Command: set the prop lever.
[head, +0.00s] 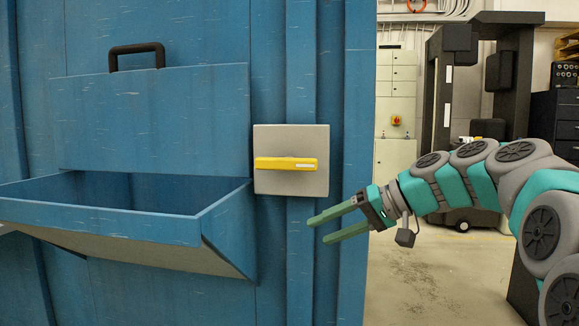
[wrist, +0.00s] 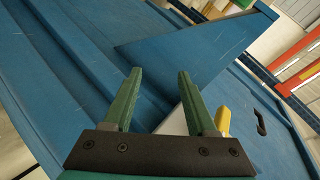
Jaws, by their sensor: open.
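The prop lever (head: 286,164) is a yellow bar with a white mark near its right end. It lies level across a grey square plate (head: 292,184) on the blue panel. My gripper (head: 316,230) is open and empty, below and to the right of the lever and apart from it in the head view. In the wrist view my gripper's green fingers (wrist: 158,88) are spread, with nothing between them. Part of the yellow lever (wrist: 223,121) shows beside the right finger, and the grey plate (wrist: 172,121) shows partly behind the fingers.
A blue tilted hopper tray (head: 105,223) juts out left of the plate. Above it is a blue flap (head: 150,118) with a black handle (head: 137,48). Open floor (head: 420,275) lies right of the blue panel. A dark cabinet (head: 556,125) stands at the far right.

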